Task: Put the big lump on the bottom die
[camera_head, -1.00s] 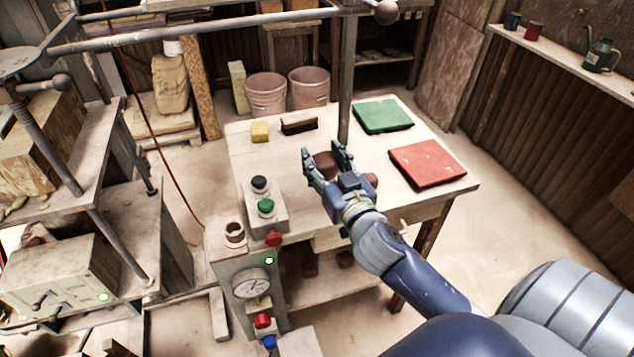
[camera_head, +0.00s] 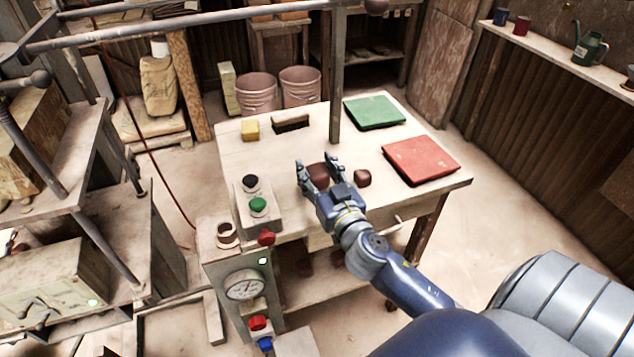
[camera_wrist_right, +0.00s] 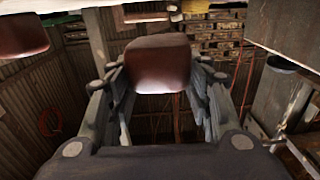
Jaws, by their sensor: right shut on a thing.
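The big lump (camera_head: 318,174) is a dark red-brown rounded block at the worktable. My right gripper (camera_head: 316,168) is shut on it, with a finger on either side. In the right wrist view, the big lump (camera_wrist_right: 158,62) sits between the fingertips. I cannot tell for sure how far it is above the tabletop. A smaller brown lump (camera_head: 362,178) lies on the table just right of the gripper, apart from it. I cannot make out the bottom die. My left gripper is not in view.
The worktable (camera_head: 262,160) also bears a green mat (camera_head: 375,112), a red mat (camera_head: 420,160), a yellow block (camera_head: 250,130), a brush (camera_head: 291,124) and a button box (camera_head: 258,207). A gauge cabinet (camera_head: 243,287) stands at its front left.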

